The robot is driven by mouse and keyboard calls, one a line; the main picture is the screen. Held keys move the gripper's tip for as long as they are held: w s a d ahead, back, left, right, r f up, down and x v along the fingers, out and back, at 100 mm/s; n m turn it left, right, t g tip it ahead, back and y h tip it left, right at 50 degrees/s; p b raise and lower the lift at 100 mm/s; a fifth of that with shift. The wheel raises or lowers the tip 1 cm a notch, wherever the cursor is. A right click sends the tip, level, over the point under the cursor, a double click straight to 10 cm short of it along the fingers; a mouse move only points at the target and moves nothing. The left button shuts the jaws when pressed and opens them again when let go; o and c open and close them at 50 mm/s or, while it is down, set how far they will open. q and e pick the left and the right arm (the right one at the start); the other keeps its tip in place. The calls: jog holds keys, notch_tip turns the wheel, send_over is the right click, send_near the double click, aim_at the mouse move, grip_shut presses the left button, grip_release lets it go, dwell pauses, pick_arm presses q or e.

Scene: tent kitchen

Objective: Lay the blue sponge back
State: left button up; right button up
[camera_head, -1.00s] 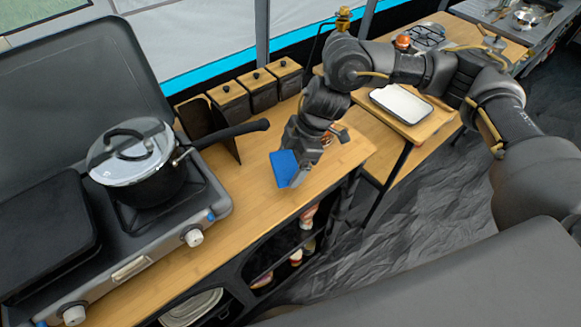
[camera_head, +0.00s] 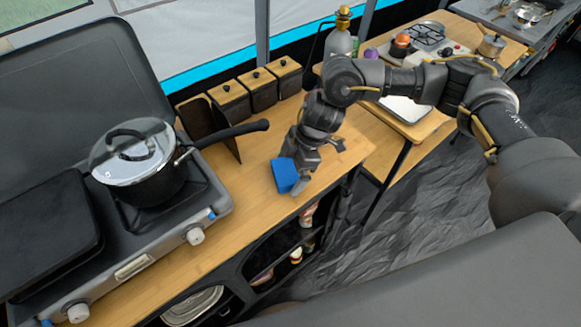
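The blue sponge (camera_head: 284,175) is at the fingers of my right gripper (camera_head: 297,172), over the wooden counter to the right of the stove. One grey finger shows along the sponge's right side; the other finger is mostly hidden behind the sponge. The gripper looks shut on the sponge and points down. The sponge is low, close to the counter top (camera_head: 235,205); I cannot tell whether it touches it. My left gripper is not in view.
A lidded pot (camera_head: 140,165) stands on the stove (camera_head: 130,265), its long handle reaching toward the counter. Wooden-lidded canisters (camera_head: 230,98) line the counter's back. A white tray (camera_head: 405,108) lies on the side table, partly behind my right arm. The counter left of the sponge is clear.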

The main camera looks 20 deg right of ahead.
jog(key=shift+r, duration=0.15)
jog(key=b+v, duration=0.1)
jog(key=v, duration=1.1)
